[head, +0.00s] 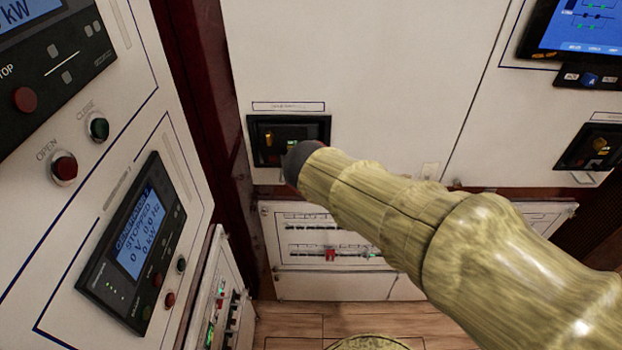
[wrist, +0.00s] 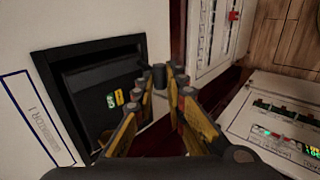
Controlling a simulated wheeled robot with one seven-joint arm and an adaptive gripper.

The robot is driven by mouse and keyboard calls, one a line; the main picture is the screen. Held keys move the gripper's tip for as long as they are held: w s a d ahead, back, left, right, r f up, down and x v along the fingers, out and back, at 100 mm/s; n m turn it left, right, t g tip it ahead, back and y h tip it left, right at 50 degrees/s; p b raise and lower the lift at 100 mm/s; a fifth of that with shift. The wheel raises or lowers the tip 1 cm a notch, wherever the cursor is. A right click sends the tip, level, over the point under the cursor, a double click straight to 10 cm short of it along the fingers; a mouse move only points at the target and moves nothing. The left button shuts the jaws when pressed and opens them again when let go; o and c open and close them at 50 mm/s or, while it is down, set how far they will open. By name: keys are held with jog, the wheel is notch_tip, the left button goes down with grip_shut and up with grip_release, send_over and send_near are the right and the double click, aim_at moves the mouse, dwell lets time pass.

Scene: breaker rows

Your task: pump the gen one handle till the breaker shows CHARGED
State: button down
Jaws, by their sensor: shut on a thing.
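The rest of the handle is mostly hidden. In the head view my arm covers the breaker's lower right corner and hides the gripper.
A second similar breaker (head: 598,146) is at the right. A left panel carries a generator display (head: 137,235) reading STOPPED, with red (head: 64,167) and green (head: 98,128) buttons. Low switch panels (head: 330,284) stand below. Wooden floor shows at the bottom.

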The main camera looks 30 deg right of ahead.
jog(key=shift+s+f, duration=0.1)
jog(key=shift+f, duration=0.05)
jog(key=c, duration=1.8)
grip_release()
jog(key=v, duration=1.2)
